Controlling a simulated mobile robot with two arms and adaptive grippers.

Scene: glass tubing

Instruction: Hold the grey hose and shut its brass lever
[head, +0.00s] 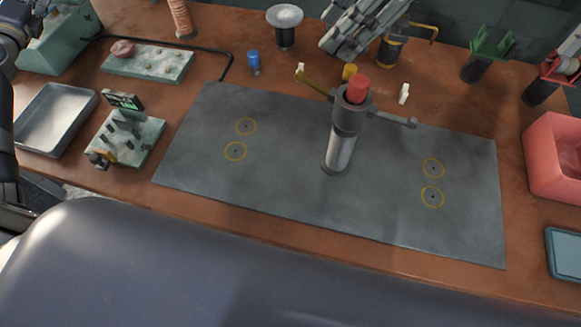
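An upright metal burner-like post (340,150) stands on the grey mat, with a dark collar and a red top (357,88). A brass lever (315,82) sticks out from its upper left. A short grey arm (395,118), with a round end, sticks out to the right; I cannot tell whether this is the hose. A dark hose or cable (195,47) runs along the back left to the mat's edge. My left arm's links show at the left edge, but its gripper is out of view. I cannot clearly make out my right gripper or its fingers.
The grey mat (280,190) has several yellow rings and free room on both sides of the post. A metal tray (91,103) and a small instrument (148,138) stand left. A pink bin (540,150), green holder (490,47) and red holder (552,75) stand right.

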